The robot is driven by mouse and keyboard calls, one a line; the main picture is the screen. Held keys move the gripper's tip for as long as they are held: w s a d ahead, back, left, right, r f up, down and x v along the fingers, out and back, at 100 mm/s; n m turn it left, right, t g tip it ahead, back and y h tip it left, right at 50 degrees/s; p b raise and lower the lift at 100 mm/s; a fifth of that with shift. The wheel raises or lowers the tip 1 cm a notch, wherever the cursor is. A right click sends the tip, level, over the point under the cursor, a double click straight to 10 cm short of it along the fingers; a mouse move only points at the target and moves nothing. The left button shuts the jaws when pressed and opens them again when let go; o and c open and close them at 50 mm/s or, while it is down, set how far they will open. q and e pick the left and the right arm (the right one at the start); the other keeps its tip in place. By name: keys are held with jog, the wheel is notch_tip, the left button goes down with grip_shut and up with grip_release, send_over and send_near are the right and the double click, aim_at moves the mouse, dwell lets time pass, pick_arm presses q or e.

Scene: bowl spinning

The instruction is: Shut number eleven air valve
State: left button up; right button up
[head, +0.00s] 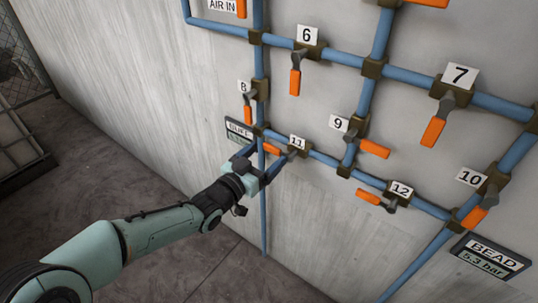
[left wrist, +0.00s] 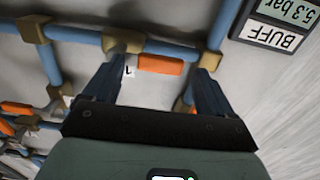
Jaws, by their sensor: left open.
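The number eleven valve (head: 291,153) sits on a blue pipe, with its number plate (head: 297,142) above it. Its orange handle (head: 272,149) points left, along the pipe. In the left wrist view the handle (left wrist: 160,65) lies parallel to the pipe, between my spread fingers; part of the plate is hidden by a finger. My left gripper (head: 264,160) is open just in front of the handle, with a gap to either side of it in the wrist view. Whether a finger touches it I cannot tell. My right gripper is not in view.
The BUFF gauge (left wrist: 278,22) reads 5.3 bar. Valve eight's handle (head: 247,114) hangs above my gripper, and valve twelve's handle (head: 368,197) is to the right. A BEAD gauge (head: 490,257) is at lower right. The floor (head: 190,262) beneath my arm is clear.

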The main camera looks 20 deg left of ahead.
pick_arm(q)
jog(key=shift+x, duration=1.1)
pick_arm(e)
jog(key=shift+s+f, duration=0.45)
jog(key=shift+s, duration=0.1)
pick_arm(q)
jog(key=c, duration=1.5)
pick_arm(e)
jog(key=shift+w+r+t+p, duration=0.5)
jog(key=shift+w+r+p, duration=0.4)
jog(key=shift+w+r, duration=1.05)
pick_arm(q)
jog(key=s+d+f+n+p, duration=0.2)
jog(key=d+f+n, duration=0.3)
jog(key=n, duration=1.3)
jog(key=shift+f+p, duration=0.3)
jog(key=shift+p, duration=0.3)
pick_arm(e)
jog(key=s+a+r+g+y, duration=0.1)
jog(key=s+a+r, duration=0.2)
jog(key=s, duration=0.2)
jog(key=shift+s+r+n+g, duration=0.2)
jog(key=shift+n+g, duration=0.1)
pick_arm(q)
jog(key=shift+d, duration=0.15)
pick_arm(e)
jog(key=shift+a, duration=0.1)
pick_arm(q)
jog(key=o, duration=1.5)
